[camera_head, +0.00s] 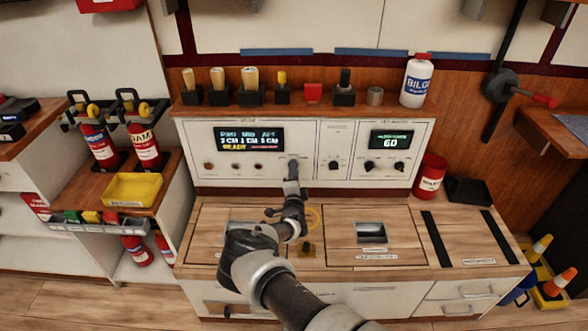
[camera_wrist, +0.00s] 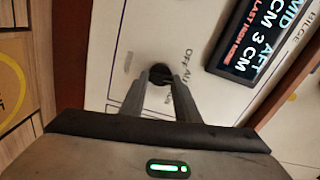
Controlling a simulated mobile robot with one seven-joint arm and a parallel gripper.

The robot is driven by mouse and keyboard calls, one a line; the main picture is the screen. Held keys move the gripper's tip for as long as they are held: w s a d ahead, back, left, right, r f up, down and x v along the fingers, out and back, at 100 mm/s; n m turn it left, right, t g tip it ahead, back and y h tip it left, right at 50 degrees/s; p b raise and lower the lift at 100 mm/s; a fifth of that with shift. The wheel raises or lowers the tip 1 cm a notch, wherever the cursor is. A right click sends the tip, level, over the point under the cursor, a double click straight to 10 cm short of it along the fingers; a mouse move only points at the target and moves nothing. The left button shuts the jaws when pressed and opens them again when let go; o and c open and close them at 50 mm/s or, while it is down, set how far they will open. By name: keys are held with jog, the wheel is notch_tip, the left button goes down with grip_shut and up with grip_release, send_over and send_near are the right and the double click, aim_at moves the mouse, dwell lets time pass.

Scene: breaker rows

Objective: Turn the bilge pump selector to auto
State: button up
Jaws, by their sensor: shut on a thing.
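The bilge pump selector is a small dark knob (camera_wrist: 160,74) on the white panel face in the wrist view. Partly legible lettering beside it reads "OFF" and what looks like "AU". My gripper (camera_head: 292,168) is at the panel below the bilge display, and its two fingers (camera_wrist: 161,88) are shut on the knob, one on each side. In the head view my gripper hides the knob. The fingers cover most of it in the wrist view, so I cannot tell which mark it points to.
Other dark knobs (camera_head: 336,165) sit to the right, with a second display (camera_head: 391,140) reading 60. A shelf (camera_head: 300,109) of handles and a white bilge bottle (camera_head: 417,81) runs above; the wooden counter (camera_head: 330,222) lies below.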

jog(key=shift+m, duration=0.8)
jog(key=shift+f+p, duration=0.1)
jog(key=shift+p, duration=0.2)
jog(key=o, duration=1)
jog(key=shift+s, duration=0.1)
jog(key=s+p, duration=0.4)
jog(key=s, duration=1.3)
jog(key=shift+s+p, duration=0.15)
jog(key=shift+p, duration=0.2)
